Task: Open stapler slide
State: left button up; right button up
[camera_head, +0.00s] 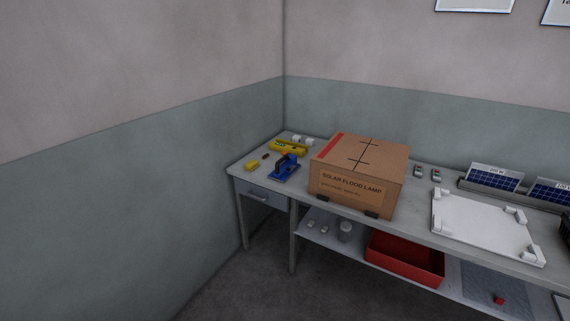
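A blue and black tool, which looks like the stapler (285,167), lies on the left part of the workbench (241,168), just left of the large cardboard box. Its slide is too small to make out, so I cannot tell whether it is open or shut. Neither of my grippers shows in the head view.
A cardboard box (345,188) marked solar flood lamp stands right of the stapler. A white panel (480,228) and solar panels (495,176) are further right. A red bin (404,262) sits below.

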aim_at(280, 175)
jog(key=i+j, duration=0.2)
jog(key=i, duration=0.3)
jog(key=i+j, duration=0.15)
jog(key=i, duration=0.35)
jog(key=j+u, duration=0.05)
